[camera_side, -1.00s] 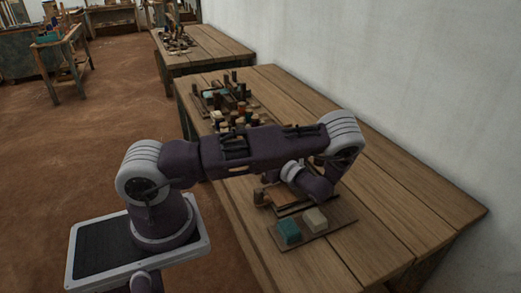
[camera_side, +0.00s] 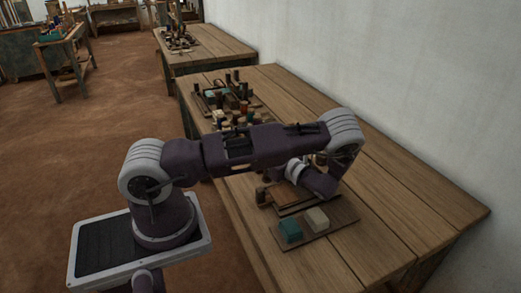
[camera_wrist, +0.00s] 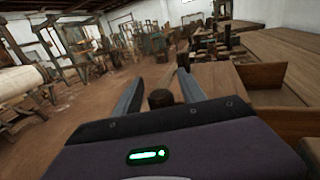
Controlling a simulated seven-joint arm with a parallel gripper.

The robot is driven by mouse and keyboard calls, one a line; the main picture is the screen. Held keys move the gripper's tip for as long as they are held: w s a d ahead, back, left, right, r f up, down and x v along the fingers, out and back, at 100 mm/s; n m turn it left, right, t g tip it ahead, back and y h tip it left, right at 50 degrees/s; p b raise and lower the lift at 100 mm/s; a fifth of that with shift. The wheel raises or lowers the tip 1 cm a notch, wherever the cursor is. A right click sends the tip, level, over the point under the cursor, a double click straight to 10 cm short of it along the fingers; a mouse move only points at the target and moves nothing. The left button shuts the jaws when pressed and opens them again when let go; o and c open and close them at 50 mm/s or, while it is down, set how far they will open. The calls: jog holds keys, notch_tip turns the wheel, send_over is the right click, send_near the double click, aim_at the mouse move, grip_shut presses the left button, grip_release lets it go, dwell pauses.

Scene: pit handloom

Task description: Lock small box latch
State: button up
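My gripper (camera_wrist: 157,84) is open, with its two grey fingers spread apart in the wrist view. A wooden box (camera_wrist: 275,76) with upright walls is to the right of the fingers. In the side view, a low brown wooden box (camera_side: 283,193) sits on the bench beneath my wrist. My arm covers part of it, and the latch cannot be made out clearly.
A board (camera_side: 337,222) on the bench holds a teal block (camera_side: 290,230) and a cream block (camera_side: 317,218) near the box. Several pegs and spools (camera_side: 238,100) stand farther back. The bench (camera_side: 395,190) is bare along the wall side.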

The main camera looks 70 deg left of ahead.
jog(key=v, duration=0.4)
notch_tip(320, 180, up, 7)
jog(key=shift+w+d, duration=0.15)
jog(key=shift+d, duration=0.3)
